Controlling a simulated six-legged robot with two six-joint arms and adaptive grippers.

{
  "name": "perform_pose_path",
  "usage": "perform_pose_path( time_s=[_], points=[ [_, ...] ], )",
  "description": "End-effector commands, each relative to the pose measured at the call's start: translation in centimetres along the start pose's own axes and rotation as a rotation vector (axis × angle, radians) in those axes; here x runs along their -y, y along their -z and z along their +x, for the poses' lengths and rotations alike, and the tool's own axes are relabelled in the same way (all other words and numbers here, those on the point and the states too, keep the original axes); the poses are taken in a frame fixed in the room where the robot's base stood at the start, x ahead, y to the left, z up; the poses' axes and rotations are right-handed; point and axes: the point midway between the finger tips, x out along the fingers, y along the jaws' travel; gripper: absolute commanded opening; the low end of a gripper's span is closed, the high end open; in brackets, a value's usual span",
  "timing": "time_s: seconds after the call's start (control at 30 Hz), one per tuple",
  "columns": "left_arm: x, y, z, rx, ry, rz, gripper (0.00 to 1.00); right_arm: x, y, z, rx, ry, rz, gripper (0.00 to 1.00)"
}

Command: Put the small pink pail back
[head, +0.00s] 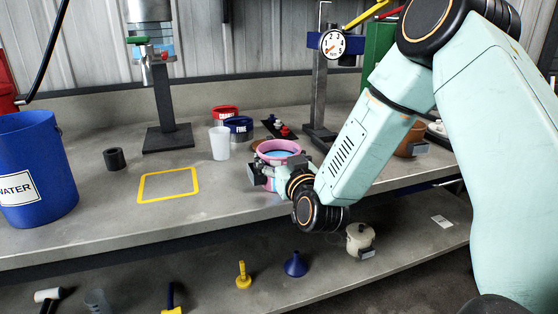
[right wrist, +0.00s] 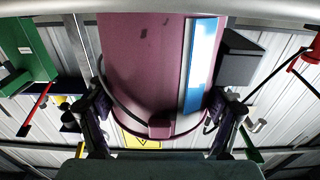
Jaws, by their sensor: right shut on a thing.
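The small pink pail (head: 279,147) is near the front edge of the bench in the head view, right of the middle. Its open top shows a blue surface inside. My right gripper (head: 262,174) is shut on the pail from the front, and the gripper and wrist cover part of its lower side. In the right wrist view the pail (right wrist: 150,70) fills the middle, with a blue and white label, between my two fingers (right wrist: 160,118). I cannot tell whether its base touches the bench. My left gripper is not in view.
A yellow square outline (head: 168,198) marks a bare patch of bench. A blue water bucket (head: 36,165) is left.

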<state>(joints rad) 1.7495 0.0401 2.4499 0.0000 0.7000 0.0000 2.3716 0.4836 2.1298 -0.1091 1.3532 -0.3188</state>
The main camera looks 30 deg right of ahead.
Motion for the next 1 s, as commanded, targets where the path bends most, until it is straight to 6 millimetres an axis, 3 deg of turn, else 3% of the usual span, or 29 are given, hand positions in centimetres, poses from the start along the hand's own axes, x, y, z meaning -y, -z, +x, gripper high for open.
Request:
perform_pose_path(
  time_s=[0.3,0.33,0.5,0.57,1.0],
  points=[
    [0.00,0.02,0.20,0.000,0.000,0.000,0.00,-0.01,-0.19,0.05,-0.004,0.000,0.000,0.20],
    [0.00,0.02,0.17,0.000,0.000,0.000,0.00,0.00,-0.29,0.00,-0.001,0.000,0.000,0.81],
    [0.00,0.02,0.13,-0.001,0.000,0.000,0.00,0.00,-0.25,0.00,0.000,0.000,0.000,0.96],
    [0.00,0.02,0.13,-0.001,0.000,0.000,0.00,0.00,-0.25,0.00,0.000,0.000,0.000,1.00],
    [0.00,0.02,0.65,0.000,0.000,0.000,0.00,-0.01,-0.37,0.01,-0.001,0.000,0.001,1.00]
  ],
)
